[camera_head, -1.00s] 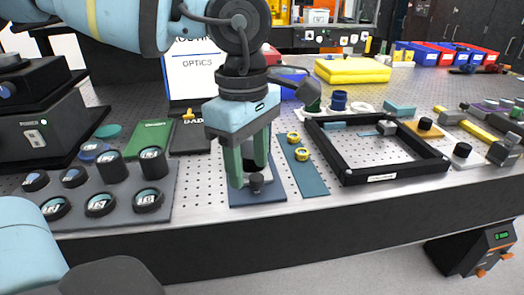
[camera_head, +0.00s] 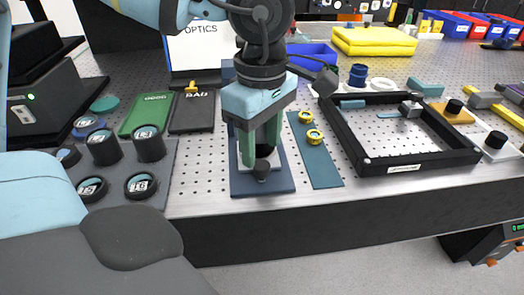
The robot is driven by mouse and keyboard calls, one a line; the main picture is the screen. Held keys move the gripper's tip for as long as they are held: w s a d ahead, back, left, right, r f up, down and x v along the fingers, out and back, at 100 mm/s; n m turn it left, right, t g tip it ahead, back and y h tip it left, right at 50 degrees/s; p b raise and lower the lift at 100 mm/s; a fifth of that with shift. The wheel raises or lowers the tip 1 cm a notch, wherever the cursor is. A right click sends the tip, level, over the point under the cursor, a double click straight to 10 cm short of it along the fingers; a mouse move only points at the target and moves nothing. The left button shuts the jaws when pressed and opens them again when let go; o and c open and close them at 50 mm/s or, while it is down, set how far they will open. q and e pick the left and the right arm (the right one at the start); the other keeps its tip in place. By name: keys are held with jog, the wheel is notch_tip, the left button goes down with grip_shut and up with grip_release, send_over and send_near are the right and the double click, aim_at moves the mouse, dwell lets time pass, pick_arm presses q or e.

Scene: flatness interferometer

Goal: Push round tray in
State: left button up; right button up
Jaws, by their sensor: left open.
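A blue-grey plate (camera_head: 240,186) lies flat at the front of the perforated table. A paler surface shows on it behind my fingers. A small dark round knob (camera_head: 262,170) stands near the plate's front, at my left gripper's fingertips. My left gripper (camera_head: 262,163) points down over this plate, its two green fingers apart. I cannot tell whether the fingers touch the knob. No round tray can be clearly made out; the gripper hides much of the plate's middle. My right gripper is not in view.
Left are several round lidded pieces on a grey rack (camera_head: 158,194), a green GOOD pad (camera_head: 146,115) and a dark BAD pad (camera_head: 193,112). Right are a blue strip (camera_head: 318,160) with two brass rings and a black frame (camera_head: 425,163). The table's front edge is close.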

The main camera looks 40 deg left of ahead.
aim_at(262, 164)
pick_arm(q)
jog(key=shift+f, duration=1.85)
jog(key=shift+c, duration=0.4)
grip_shut()
